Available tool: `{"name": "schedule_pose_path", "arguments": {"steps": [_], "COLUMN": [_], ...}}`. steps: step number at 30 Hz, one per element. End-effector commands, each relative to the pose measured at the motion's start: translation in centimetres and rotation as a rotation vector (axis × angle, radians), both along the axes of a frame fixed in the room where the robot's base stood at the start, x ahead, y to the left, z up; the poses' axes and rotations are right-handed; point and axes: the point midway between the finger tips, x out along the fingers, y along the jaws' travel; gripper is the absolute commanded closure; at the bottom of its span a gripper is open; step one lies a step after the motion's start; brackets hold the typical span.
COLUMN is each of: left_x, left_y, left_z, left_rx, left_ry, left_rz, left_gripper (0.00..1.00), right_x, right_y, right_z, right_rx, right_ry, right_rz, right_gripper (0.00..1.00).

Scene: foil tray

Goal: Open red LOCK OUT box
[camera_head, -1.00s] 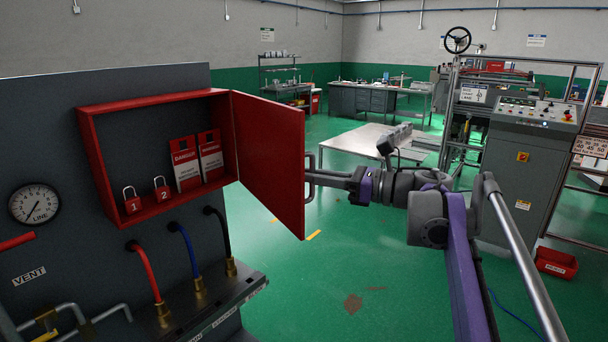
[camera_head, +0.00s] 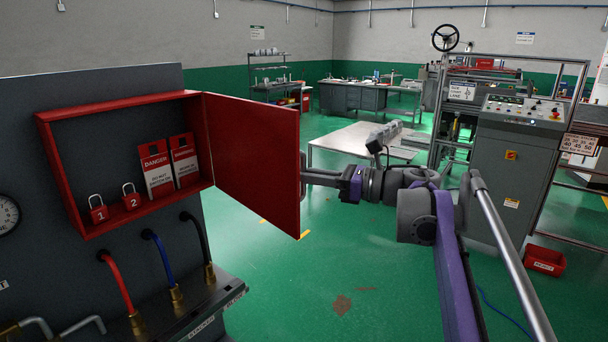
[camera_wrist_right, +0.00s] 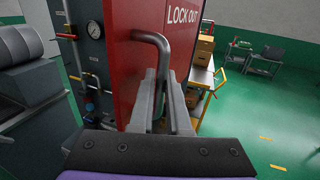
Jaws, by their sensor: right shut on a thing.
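The red LOCK OUT box (camera_head: 62,179) is mounted on a dark panel at the left in the head view. Its red door (camera_head: 256,155) stands wide open, swung out to the right. Inside are red padlocks marked 1 (camera_head: 98,210) and 2 (camera_head: 132,200), and two danger tags (camera_head: 156,169). My right gripper (camera_wrist_right: 163,110) is shut on the bent metal door handle (camera_wrist_right: 152,42) in the wrist view, with the LOCK OUT lettering on the door behind it. In the head view the gripper reaches the door's outer side. My left gripper is not in view.
Red, blue and black hoses (camera_head: 155,255) and a ledge sit below the box. A gauge (camera_head: 8,214) is at the left edge. A low metal table (camera_head: 350,140) and a control console (camera_head: 522,120) stand beyond. Green floor (camera_head: 300,290) is clear in the middle.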

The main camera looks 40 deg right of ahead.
Motion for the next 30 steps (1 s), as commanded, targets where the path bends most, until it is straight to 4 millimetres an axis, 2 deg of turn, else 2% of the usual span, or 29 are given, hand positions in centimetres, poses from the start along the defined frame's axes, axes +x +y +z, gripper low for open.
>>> {"name": "schedule_pose_path", "arguments": {"steps": [3, 4, 6, 17, 20, 30], "left_x": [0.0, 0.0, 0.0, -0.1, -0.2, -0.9], "left_y": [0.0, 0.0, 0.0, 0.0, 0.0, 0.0], "left_z": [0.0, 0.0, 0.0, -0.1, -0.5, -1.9], "left_rx": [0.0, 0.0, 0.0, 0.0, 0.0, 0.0], "left_ry": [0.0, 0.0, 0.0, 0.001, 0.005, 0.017], "left_rz": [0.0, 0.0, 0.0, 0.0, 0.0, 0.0], "left_gripper": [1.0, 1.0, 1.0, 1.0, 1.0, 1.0], "right_x": [0.0, 0.0, 0.0, -0.4, -1.5, -7.5], "right_y": [0.0, 0.0, 0.0, -0.2, -0.9, -3.9], "right_z": [0.0, 0.0, 0.0, -0.1, -0.1, -0.2], "right_rx": [0.0, 0.0, 0.0, 0.0, 0.0, -0.001], "right_ry": [0.001, 0.001, 0.001, 0.001, 0.001, 0.002], "right_rz": [0.001, 0.001, 0.001, -0.001, -0.003, -0.004], "right_gripper": [1.0, 0.84, 0.73, 0.73, 0.73, 0.73]}}
